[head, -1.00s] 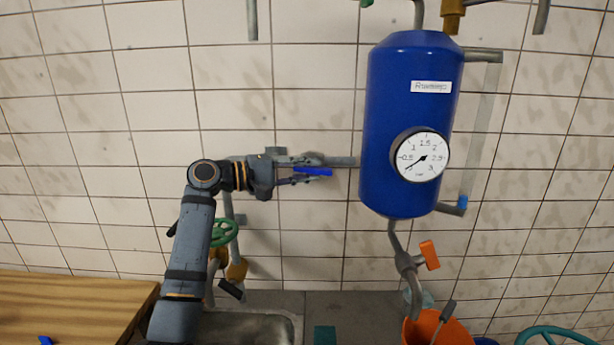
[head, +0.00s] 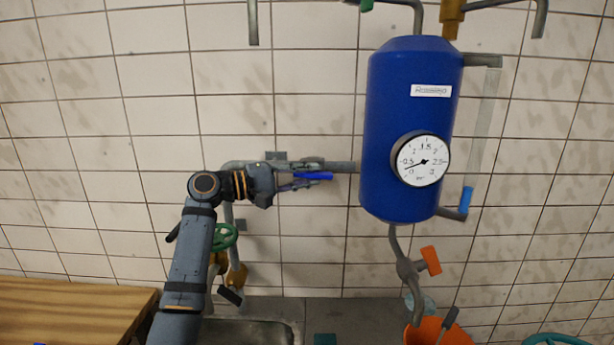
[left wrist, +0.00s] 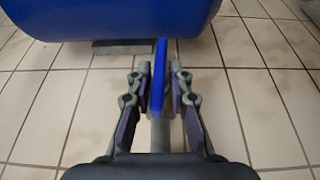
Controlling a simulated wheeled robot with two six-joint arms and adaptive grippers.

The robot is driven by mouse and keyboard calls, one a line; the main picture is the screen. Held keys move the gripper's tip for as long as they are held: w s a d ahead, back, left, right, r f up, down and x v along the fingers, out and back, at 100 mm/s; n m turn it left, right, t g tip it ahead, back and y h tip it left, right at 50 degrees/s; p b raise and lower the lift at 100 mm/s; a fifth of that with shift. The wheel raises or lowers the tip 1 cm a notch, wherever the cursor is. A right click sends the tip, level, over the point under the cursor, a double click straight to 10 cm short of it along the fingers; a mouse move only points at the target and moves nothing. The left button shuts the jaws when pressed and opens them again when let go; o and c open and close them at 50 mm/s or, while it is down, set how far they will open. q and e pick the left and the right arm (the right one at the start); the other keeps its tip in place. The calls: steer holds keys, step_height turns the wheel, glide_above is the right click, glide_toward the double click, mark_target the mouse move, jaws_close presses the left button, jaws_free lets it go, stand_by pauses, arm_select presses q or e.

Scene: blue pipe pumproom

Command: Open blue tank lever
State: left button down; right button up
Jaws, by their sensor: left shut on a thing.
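The blue lever (head: 314,176) sits on the grey horizontal pipe (head: 342,167) that runs into the left side of the blue tank (head: 385,130). My left gripper (head: 320,174) reaches in from the left and is shut on the lever. In the left wrist view, the lever (left wrist: 158,75) stands edge-on between the fingers of the left gripper (left wrist: 160,70), with the blue tank (left wrist: 120,15) beyond. The tank has a round gauge (head: 421,159), its needle pointing lower left. My right gripper is out of view.
A green handwheel (head: 223,237) is on the piping below my left arm. An orange-handled valve (head: 430,260) hangs under the tank, above an orange bucket (head: 425,333). A sink (head: 250,333) and wooden top (head: 70,308) lie below. The tiled wall is close behind.

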arm_select(q)
steer(key=shift+f, duration=0.1)
steer(key=c, duration=1.4)
jaws_free()
steer(key=v, duration=1.2)
steer(key=shift+o, duration=0.3)
